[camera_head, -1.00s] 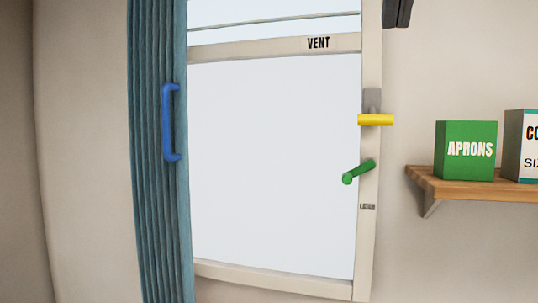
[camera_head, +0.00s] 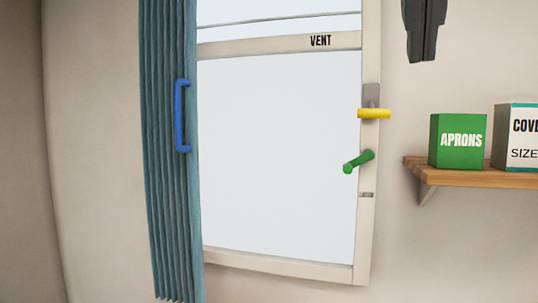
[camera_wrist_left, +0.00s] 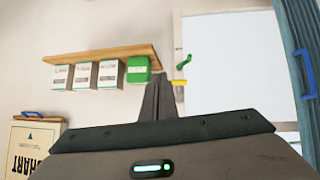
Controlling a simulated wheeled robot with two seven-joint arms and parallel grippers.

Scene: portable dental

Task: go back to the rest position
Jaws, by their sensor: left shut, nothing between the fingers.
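My left gripper (camera_head: 422,56) hangs in from the top edge of the head view, right of the window frame and above the shelf. Its dark fingers are together and hold nothing. In the left wrist view the closed fingers (camera_wrist_left: 158,90) show in the middle, with free space around them. My right gripper is in neither view.
A window (camera_head: 280,150) has a yellow handle (camera_head: 374,114) and a green handle (camera_head: 358,162). A blue-green curtain (camera_head: 165,210) with a blue pull (camera_head: 179,118) hangs left. A wooden shelf (camera_head: 470,175) carries a green APRONS box (camera_head: 458,140) and a white box (camera_head: 515,140).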

